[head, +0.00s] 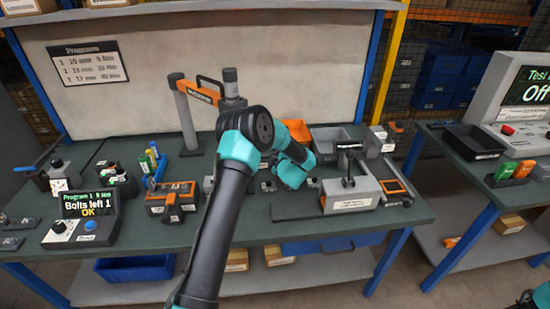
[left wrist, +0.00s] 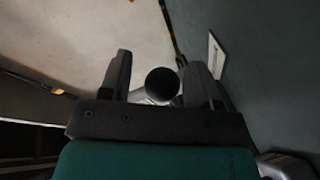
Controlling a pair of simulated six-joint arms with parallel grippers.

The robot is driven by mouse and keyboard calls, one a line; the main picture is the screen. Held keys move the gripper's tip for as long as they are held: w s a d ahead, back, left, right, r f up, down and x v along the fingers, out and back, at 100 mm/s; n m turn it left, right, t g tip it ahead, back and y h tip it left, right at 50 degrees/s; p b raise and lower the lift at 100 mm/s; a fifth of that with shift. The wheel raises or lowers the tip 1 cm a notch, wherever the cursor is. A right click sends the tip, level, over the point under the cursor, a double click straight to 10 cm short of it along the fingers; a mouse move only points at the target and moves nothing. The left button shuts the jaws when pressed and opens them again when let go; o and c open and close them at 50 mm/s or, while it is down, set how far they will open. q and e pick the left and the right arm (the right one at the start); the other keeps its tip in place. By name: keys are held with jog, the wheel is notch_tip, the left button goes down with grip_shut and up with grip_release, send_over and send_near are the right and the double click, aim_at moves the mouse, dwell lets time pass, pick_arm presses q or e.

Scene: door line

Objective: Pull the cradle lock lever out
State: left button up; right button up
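A grey block with a white label (head: 350,203) stands on the bench right of centre. An upright black post with a crossbar (head: 348,165) rises from it; I cannot tell for certain which part is the lock lever. My left arm reaches over the bench, its teal wrist just left of the grey block; its fingers are hidden in the head view. In the left wrist view my left gripper (left wrist: 160,88) is open, with a round black knob (left wrist: 162,82) in line with the gap between its fingers. I cannot tell whether they touch it. My right gripper is not in view.
An orange and black tool unit (head: 172,196) and a display reading "Bolts left 1" (head: 88,205) stand to the left. Grey and black bins (head: 331,140) and an orange bin (head: 297,130) are behind. A second bench with a screen (head: 527,88) is at right.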

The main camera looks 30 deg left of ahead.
pick_arm(q)
jog(key=shift+s, duration=0.15)
jog(key=v, duration=1.1)
jog(key=shift+s+d+r, duration=0.1)
jog(key=shift+s+d, duration=0.1)
jog(key=shift+d, duration=0.15)
